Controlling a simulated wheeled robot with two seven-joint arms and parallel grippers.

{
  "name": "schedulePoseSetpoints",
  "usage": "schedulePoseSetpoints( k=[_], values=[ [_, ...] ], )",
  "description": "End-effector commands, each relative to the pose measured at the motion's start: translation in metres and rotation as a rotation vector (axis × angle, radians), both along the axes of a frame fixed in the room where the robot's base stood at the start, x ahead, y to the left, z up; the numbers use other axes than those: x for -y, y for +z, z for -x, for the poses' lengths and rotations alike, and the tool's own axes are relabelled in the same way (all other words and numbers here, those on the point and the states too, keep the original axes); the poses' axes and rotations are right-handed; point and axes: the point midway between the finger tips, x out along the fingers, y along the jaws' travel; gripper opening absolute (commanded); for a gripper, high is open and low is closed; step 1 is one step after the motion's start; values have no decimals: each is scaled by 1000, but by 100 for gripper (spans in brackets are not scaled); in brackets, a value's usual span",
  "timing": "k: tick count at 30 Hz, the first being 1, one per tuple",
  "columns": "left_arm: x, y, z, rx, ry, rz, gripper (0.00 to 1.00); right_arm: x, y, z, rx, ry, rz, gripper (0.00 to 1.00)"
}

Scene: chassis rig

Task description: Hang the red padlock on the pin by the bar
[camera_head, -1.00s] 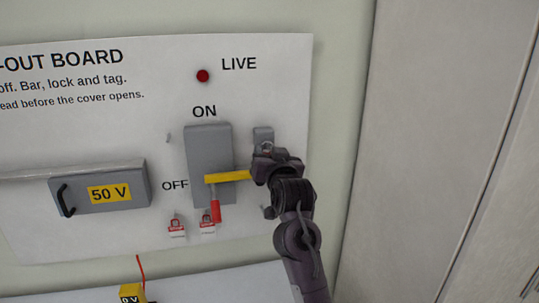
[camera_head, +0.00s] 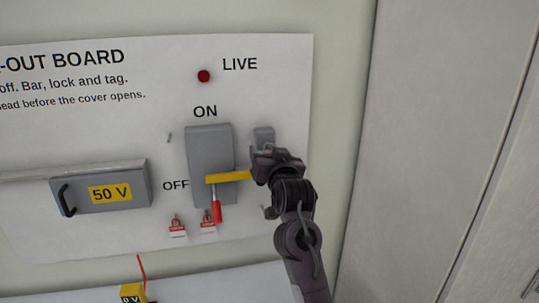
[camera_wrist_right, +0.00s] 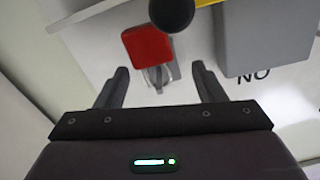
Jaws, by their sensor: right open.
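The red padlock (camera_wrist_right: 150,47) shows in the right wrist view, its grey shackle towards the fingers, in front of a grey bracket. My right gripper (camera_wrist_right: 160,70) is open, with one finger on each side of the shackle area and gaps to both. I cannot tell whether the shackle is around the pin; the pin is not clearly visible. In the head view my right gripper (camera_head: 268,152) covers the padlock, just below the grey bracket (camera_head: 263,135). The yellow bar (camera_head: 226,178) lies across the switch box (camera_head: 208,150), its right end behind my gripper. My left gripper is out of view.
A red switch handle (camera_head: 216,212) points down, near OFF. A dark round knob (camera_wrist_right: 170,14) is close to the padlock. A grey 50 V cover (camera_head: 135,178) is at the left.

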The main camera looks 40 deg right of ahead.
Motion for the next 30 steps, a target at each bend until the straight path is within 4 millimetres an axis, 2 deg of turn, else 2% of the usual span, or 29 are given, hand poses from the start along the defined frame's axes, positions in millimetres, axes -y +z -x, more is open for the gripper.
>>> schedulePoseSetpoints(
  k=[5,12,18,30],
  values=[
    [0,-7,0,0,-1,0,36,-5,-3,9,1,1,1,63],
    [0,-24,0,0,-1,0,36,-25,-4,45,3,2,0,63],
    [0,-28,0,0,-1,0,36,-36,-1,65,1,1,1,63],
    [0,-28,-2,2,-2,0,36,-38,-1,68,0,0,0,63]
  ],
)
